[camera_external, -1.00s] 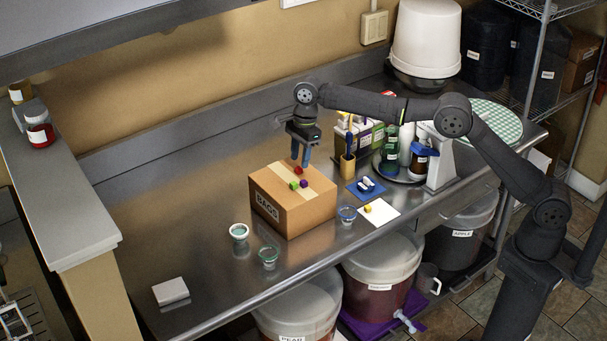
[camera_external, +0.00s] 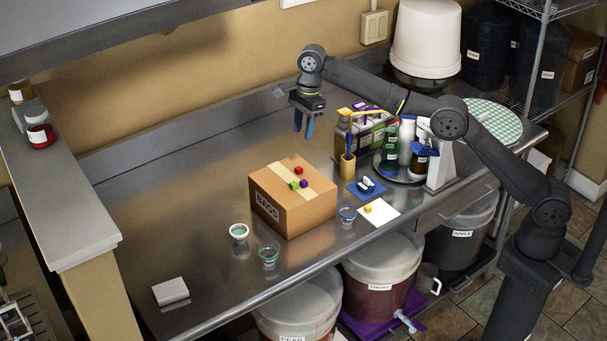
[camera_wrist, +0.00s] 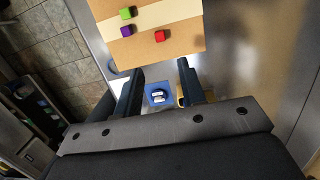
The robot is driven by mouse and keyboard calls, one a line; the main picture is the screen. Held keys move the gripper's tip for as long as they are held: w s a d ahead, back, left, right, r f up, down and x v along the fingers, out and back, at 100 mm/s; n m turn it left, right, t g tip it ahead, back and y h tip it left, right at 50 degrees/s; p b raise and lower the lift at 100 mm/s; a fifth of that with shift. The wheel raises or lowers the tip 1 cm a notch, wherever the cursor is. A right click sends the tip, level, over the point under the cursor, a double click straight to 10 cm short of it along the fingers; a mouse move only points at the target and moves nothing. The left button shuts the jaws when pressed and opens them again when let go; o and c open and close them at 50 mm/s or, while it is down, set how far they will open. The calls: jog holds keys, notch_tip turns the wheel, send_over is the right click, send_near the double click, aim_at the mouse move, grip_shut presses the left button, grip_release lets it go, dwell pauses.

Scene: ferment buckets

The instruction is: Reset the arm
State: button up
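My gripper (camera_external: 304,124) is open and empty. It hangs above the steel counter, behind and above the cardboard box (camera_external: 306,214), apart from it. On top of the box lie a red cube (camera_external: 298,170), a green cube (camera_external: 294,185) and a purple cube (camera_external: 304,183). In the wrist view the red cube (camera_wrist: 160,36), green cube (camera_wrist: 127,13) and purple cube (camera_wrist: 127,31) show on the box top, beyond the fingertips. Between the fingers, a blue mat (camera_wrist: 148,92) with white items is seen below. A yellow cube (camera_external: 367,208) lies by the white sheet's left side.
The white sheet (camera_external: 383,217) and small glass bowls (camera_external: 239,231) stand around the box. A wooden cup (camera_external: 347,167), bottles (camera_external: 390,150) and a tray with a scale (camera_external: 441,165) stand to the right. The counter's left is mostly clear, with a white stack (camera_external: 170,291) near the front.

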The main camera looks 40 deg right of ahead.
aim_at(298, 168)
jog(key=f, duration=0.4)
jog(key=a+f, duration=0.1)
jog(key=f, duration=0.7)
jog(key=shift+s+a+f, duration=0.15)
jog(key=shift+a+f, duration=0.05)
jog(key=shift+a, duration=0.2)
jog(key=shift+r, duration=1.3)
jog(key=shift+f, duration=0.15)
